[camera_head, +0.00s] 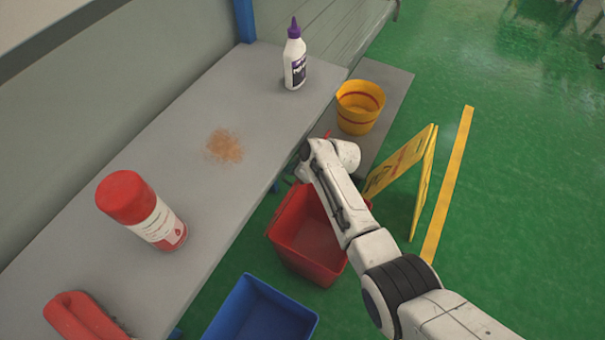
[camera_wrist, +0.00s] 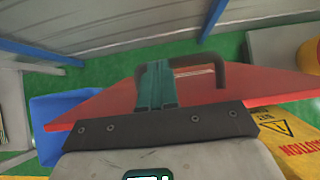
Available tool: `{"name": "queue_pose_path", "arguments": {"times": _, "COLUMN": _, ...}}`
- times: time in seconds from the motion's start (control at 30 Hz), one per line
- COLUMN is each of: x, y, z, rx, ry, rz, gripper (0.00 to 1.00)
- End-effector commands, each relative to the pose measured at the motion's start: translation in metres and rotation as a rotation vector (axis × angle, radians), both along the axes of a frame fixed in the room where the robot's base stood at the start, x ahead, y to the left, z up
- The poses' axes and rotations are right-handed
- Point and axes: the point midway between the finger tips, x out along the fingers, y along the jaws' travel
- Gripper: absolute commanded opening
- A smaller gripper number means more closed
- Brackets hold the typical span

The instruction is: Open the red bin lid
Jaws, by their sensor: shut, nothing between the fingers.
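The red bin (camera_head: 308,238) stands on the floor beside the grey bench in the head view. Its top looks open and its inside shows, partly covered by my arm. The red lid (camera_wrist: 240,88) spans the wrist view, with a dark bar handle (camera_wrist: 212,62) on it. In the head view my arm hides most of the lid, so its exact angle is unclear. My gripper (camera_wrist: 154,70) has teal fingers, shut with nothing between them. They appear right at the lid's handle, at its left end; I cannot tell whether they touch it.
A blue bin (camera_head: 260,312) stands in front of the red one. A yellow bucket (camera_head: 360,105) and a yellow caution sign (camera_head: 405,170) are behind and right. The bench holds a white bottle (camera_head: 294,62), a red-capped canister (camera_head: 140,210) and brown powder (camera_head: 224,146).

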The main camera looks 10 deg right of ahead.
Motion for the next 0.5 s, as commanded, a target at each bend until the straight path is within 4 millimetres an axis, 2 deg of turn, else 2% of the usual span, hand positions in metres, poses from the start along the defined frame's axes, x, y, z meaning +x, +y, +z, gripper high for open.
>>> {"name": "queue_pose_path", "arguments": {"times": 0.5, "x": 0.0043, "y": 0.0043, "z": 0.002, "rx": 0.001, "ry": -0.002, "rz": -0.001, "gripper": 0.0}}
